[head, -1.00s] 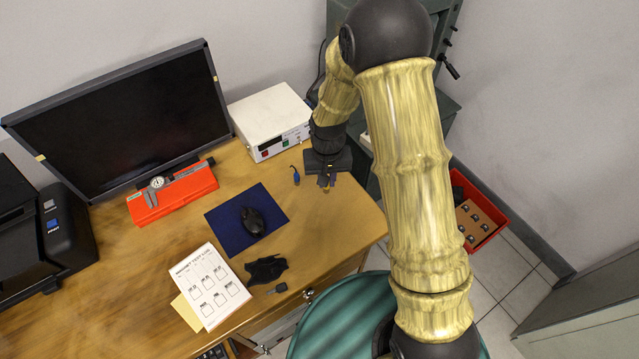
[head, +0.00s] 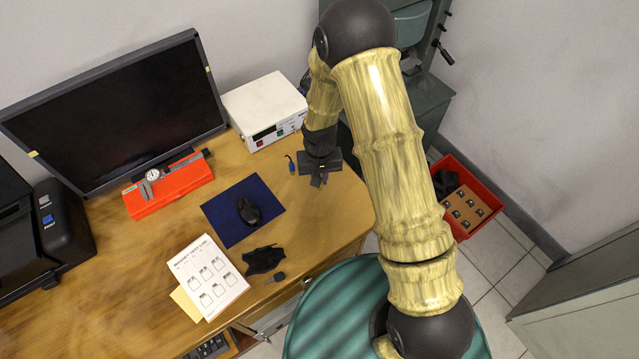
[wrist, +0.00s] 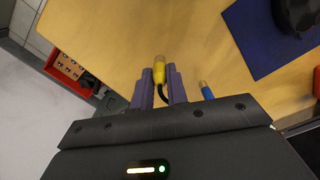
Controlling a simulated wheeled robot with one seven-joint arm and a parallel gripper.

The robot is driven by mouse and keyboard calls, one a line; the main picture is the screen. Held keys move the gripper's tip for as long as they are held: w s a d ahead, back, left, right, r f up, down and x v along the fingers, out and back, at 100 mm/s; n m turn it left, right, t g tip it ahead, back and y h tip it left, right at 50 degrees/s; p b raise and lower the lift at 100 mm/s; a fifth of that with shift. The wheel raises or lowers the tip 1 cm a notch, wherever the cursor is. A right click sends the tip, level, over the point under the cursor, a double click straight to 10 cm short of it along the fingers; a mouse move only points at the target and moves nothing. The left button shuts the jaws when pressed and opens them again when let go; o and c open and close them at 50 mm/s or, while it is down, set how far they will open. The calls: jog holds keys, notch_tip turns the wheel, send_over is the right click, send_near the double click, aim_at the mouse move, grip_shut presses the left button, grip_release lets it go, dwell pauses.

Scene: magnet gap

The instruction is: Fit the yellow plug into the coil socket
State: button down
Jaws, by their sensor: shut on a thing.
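My gripper (wrist: 160,88) is shut on the yellow plug (wrist: 159,70) in the wrist view. The plug's metal tip points away from my wrist, and its black cable runs back between the purple fingers. In the head view, my gripper (head: 318,180) hangs over the desk's right end, and the plug cannot be made out there. A blue plug (wrist: 207,92) lies on the desk to the right in the wrist view. It also shows in the head view (head: 291,163), left of my gripper. I cannot make out the coil socket in either view.
A white power supply box (head: 263,110) stands behind my gripper. A grey-green machine (head: 428,105) stands at the back right, partly hidden by my arm. A red bin (head: 487,205) sits on the floor. A blue mat (head: 225,212) with a black mouse lies on the desk.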

jog(key=shift+f+p, duration=0.3)
jog(key=shift+f, duration=1.75)
jog(key=shift+f, duration=0.2)
jog(key=c, duration=1.4)
grip_release()
jog(key=shift+r, duration=0.1)
notch_tip(320, 180, up, 12)
jog(key=shift+r+b, duration=0.1)
jog(key=shift+b, duration=0.8)
